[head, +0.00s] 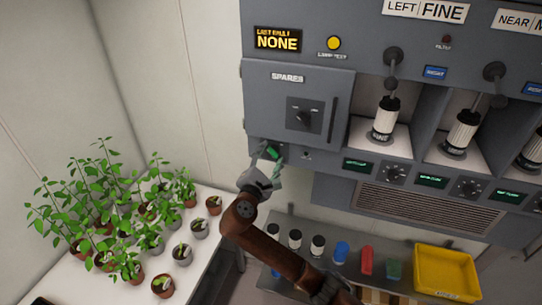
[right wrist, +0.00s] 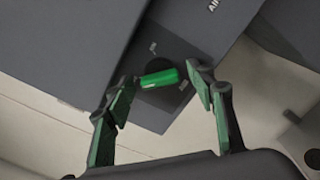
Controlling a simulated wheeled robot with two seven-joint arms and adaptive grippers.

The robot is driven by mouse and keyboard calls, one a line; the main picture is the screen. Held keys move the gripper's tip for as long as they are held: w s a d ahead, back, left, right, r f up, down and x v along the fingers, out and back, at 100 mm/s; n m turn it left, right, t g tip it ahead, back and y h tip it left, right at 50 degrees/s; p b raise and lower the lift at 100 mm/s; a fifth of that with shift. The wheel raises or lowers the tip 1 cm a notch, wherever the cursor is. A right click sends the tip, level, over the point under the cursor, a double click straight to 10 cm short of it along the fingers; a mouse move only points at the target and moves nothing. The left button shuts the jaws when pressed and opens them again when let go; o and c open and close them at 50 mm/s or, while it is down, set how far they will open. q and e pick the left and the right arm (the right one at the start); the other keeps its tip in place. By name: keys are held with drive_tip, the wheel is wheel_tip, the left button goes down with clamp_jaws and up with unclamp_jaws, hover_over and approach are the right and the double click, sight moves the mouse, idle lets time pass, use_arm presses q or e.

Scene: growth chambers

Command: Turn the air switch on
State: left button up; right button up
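The air switch has a green handle (right wrist: 159,78) on a dark square plate at the lower edge of the grey cabinet. In the right wrist view it lies nearly crosswise, between my fingertips. In the head view the green handle (head: 273,152) shows small, partly screened by my gripper. My right gripper (right wrist: 163,76) is open, with one green-padded finger to each side of the handle. I cannot tell whether a fingertip touches it. In the head view my right gripper (head: 266,160) is just below the cabinet's lower left corner. My left gripper is not in view.
A SPARES door with a dark knob (head: 304,116) is above the switch. Potted seedlings (head: 145,230) crowd a white bench at left. A lower shelf holds bottles, coloured items and a yellow bin (head: 447,273). Cabinet bays with dark-capped vials (head: 385,118) are at right.

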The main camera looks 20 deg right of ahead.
drive_tip(key=c, duration=1.1)
drive_tip(key=shift+m, duration=0.3)
drive_tip(key=m+b, duration=0.2)
drive_tip(key=m, duration=0.1)
drive_tip(key=shift+f+m, duration=0.15)
drive_tip(key=shift+m, duration=0.25)
drive_tip(key=shift+m+b, duration=4.4)
drive_tip(key=shift+m, duration=2.3)
